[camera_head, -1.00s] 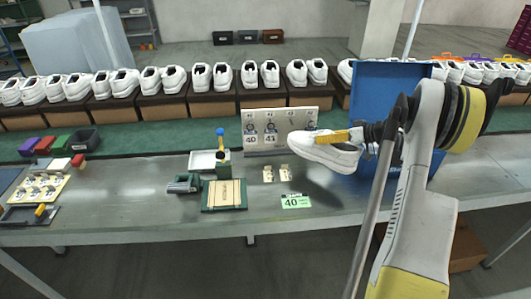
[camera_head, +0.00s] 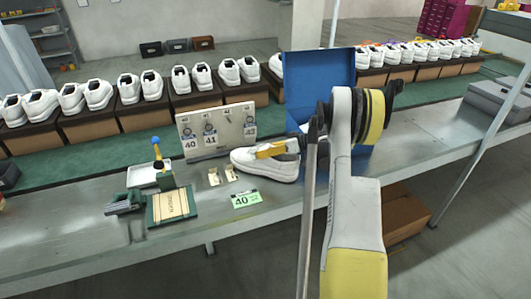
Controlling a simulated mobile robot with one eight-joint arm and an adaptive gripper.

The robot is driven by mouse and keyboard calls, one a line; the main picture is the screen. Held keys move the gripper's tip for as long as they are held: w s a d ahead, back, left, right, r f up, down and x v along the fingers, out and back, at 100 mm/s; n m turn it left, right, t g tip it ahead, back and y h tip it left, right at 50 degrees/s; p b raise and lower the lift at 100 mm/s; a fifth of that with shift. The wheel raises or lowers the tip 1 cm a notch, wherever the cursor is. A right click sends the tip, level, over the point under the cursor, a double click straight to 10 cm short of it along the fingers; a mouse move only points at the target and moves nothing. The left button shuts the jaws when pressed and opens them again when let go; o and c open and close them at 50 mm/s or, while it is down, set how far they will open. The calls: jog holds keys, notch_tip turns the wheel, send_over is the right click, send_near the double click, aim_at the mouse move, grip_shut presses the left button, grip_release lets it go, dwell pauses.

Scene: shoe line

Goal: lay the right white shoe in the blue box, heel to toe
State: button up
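A white shoe (camera_head: 262,163) is in front of the blue box, its toe toward the left and its heel toward the right. My gripper (camera_head: 271,150) has a yellow-orange finger across the shoe's opening and appears shut on it; the far finger is hidden. The blue box (camera_head: 318,85) stands open behind my arm with its lid upright. The arm covers much of the box, and its inside cannot be seen. I cannot tell whether the shoe's sole touches the bench.
A board with size tags (camera_head: 217,129) stands just left of and behind the shoe. A green 40 card (camera_head: 246,199), small cream pieces (camera_head: 222,175) and a green fixture (camera_head: 171,206) lie on the bench. White shoe pairs on brown boxes (camera_head: 191,95) line the back.

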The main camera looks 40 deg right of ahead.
jog(key=shift+f, duration=0.2)
jog(key=o, duration=1.4)
jog(key=shift+r, duration=0.1)
